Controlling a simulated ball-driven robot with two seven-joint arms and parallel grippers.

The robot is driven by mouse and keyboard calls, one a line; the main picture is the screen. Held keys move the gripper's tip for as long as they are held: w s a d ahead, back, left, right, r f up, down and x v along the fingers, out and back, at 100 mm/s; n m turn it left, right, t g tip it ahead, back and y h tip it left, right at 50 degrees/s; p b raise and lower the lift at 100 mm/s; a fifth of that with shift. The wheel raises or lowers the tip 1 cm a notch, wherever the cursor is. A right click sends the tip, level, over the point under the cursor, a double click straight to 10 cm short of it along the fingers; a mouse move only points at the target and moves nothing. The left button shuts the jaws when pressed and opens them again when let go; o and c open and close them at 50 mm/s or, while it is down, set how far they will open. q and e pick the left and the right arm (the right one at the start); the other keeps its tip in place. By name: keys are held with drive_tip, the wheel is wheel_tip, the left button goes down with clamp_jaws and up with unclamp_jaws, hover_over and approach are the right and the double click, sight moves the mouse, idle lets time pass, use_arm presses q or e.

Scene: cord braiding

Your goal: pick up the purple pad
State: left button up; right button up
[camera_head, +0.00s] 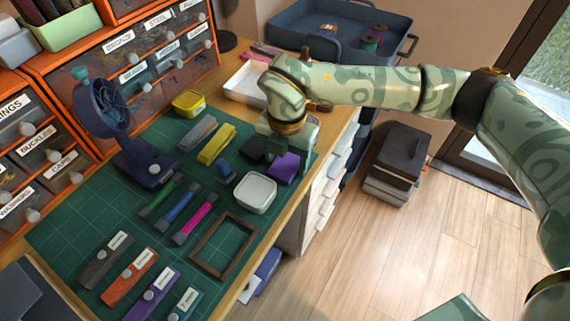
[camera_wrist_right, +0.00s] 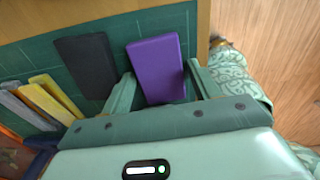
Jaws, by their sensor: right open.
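The purple pad (camera_head: 284,167) is a flat block lying on the green cutting mat (camera_head: 130,202) near the table's right edge. In the right wrist view the purple pad (camera_wrist_right: 159,70) shows between the two fingers of my right gripper (camera_wrist_right: 162,88). Its far part extends past the fingertips, and a small gap shows beside the fingers. In the head view my right gripper (camera_head: 286,150) is over the pad and hides part of it. The right gripper is open. My left gripper is not in view.
A black pad (camera_wrist_right: 87,65) lies just left of the purple one. A white tub (camera_head: 254,193), a yellow block (camera_head: 217,144) and a grey block (camera_head: 197,133) are nearby. A wooden frame (camera_head: 199,262) lies in front. The table's edge is close on the right.

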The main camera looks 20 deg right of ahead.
drive_tip(key=shift+r, duration=0.1)
drive_tip(key=c, duration=0.8)
drive_tip(key=shift+o, duration=0.2)
